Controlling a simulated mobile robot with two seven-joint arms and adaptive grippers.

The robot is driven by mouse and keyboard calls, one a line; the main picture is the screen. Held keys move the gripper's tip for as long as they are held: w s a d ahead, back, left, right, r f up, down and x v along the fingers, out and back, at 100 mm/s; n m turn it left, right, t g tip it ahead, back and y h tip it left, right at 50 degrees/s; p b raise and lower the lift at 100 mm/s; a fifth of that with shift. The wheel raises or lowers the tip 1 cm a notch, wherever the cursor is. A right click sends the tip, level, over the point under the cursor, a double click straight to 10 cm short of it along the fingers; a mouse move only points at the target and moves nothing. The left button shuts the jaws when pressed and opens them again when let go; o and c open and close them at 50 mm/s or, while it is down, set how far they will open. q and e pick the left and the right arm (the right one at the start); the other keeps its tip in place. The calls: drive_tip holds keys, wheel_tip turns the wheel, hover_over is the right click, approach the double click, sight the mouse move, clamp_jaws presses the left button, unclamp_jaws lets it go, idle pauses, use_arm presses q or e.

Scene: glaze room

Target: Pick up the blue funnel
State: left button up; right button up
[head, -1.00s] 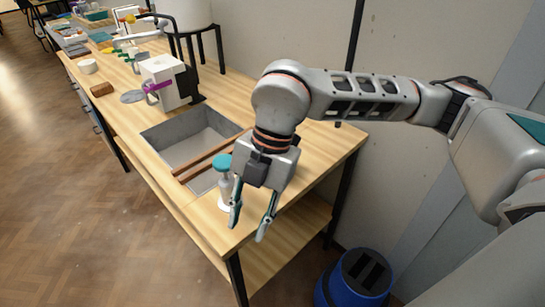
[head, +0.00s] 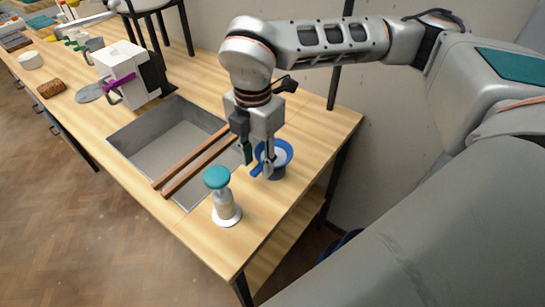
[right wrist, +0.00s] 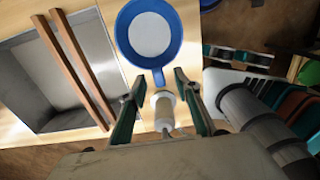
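The blue funnel (head: 288,153) stands on the wooden table right of the sink, near the table's right end. It has a wide blue rim, a pale inside and a small handle. In the head view my right gripper (head: 257,164) points down, and one finger overlaps the funnel's left side. In the right wrist view the funnel (right wrist: 174,38) lies just beyond the fingertips, with its handle towards them. My right gripper (right wrist: 160,92) is open, its fingers spread and apart from the funnel. My left gripper is not in view.
Two brown wooden bars (head: 196,160) lie across the grey sink (head: 140,128). The front right corner is clear.

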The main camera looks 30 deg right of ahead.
sight(258, 168)
wheel_tip(258, 168, down, 3)
drive_tip(key=shift+r, duration=0.1)
drive_tip(key=shift+f, duration=0.45)
drive_tip(key=shift+w+f, duration=0.1)
drive_tip(key=shift+f, duration=0.1)
clamp_jaws()
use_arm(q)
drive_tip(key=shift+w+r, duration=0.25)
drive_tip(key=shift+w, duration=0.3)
use_arm(e)
drive_tip(key=shift+r, duration=0.15)
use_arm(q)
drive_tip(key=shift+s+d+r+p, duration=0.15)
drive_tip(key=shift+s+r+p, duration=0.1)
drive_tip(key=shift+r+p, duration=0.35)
use_arm(e)
wheel_tip(258, 168, up, 20)
